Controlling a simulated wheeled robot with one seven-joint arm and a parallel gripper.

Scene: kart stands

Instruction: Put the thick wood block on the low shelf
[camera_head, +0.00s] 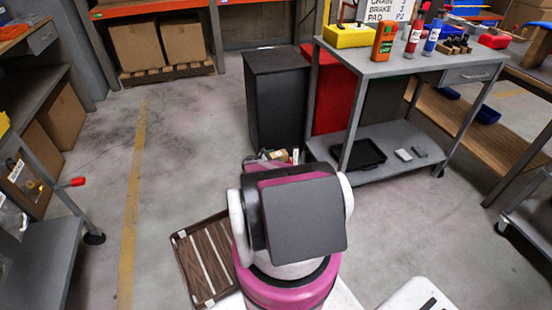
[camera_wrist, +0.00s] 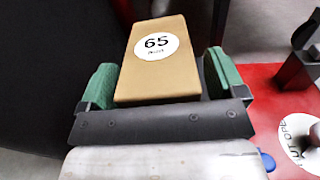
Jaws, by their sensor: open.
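In the wrist view a tan wood block (camera_wrist: 150,82) with a round white label reading 65 lies between the two green fingers of my gripper (camera_wrist: 160,68). The fingers are open, one on each side of the block, with narrow gaps; I cannot tell if either touches it. What the block rests on is hidden. In the head view my arm covers most of the gripper and the block. The low shelf (camera_head: 388,172) of the grey workbench is ahead to the right, with bare room at its front.
The low shelf holds a black tray (camera_head: 358,153) and small grey pieces (camera_head: 404,155). The bench top (camera_head: 420,64) carries bottles and a yellow box. A dark cabinet (camera_head: 275,100) and a red one (camera_head: 331,95) stand left of the bench.

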